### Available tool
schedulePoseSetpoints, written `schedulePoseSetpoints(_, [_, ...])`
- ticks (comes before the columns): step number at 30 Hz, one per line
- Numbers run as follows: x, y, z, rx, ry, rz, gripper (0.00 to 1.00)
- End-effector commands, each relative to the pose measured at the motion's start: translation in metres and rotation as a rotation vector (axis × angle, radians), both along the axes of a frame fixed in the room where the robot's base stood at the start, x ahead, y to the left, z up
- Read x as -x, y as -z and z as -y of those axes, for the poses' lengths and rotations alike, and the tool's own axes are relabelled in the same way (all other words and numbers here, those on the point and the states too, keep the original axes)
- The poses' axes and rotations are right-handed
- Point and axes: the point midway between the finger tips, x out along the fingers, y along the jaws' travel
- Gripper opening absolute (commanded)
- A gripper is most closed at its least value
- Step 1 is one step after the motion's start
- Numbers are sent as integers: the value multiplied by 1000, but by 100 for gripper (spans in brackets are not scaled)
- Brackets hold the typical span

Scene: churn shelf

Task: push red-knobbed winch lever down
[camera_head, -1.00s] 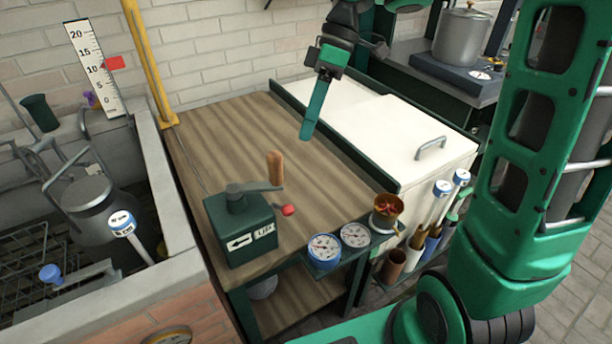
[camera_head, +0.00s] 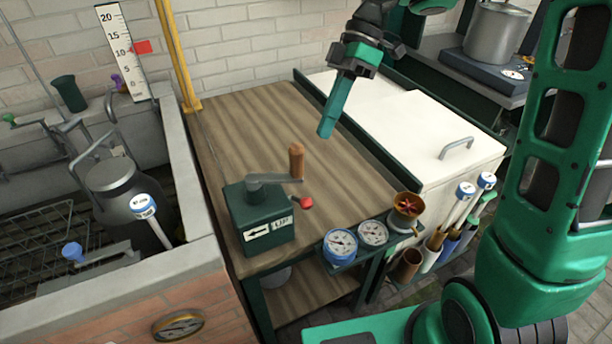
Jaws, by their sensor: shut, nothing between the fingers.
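The winch (camera_head: 258,215) is a dark green box on the wooden bench top, with a labelled arrow plate on its front. A grey crank with an upright wooden handle (camera_head: 297,161) sits on its top. A short lever with a red knob (camera_head: 305,202) sticks out from its right side. My gripper (camera_head: 326,131) is shut and empty. It points down above the bench, behind and to the right of the winch, apart from the lever.
Two dials (camera_head: 341,243) and a copper cup (camera_head: 407,207) sit at the bench's front edge. A cream chest (camera_head: 425,125) with a handle stands right of the bench. A walled trough (camera_head: 185,190) with a metal churn (camera_head: 112,180) lies left. The bench between gripper and winch is clear.

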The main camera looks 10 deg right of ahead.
Motion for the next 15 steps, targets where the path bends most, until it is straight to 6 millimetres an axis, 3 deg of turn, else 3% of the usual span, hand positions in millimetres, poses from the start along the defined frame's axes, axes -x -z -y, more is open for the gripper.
schedulePoseSetpoints(15, [38,74,-36,1,-2,0,0])
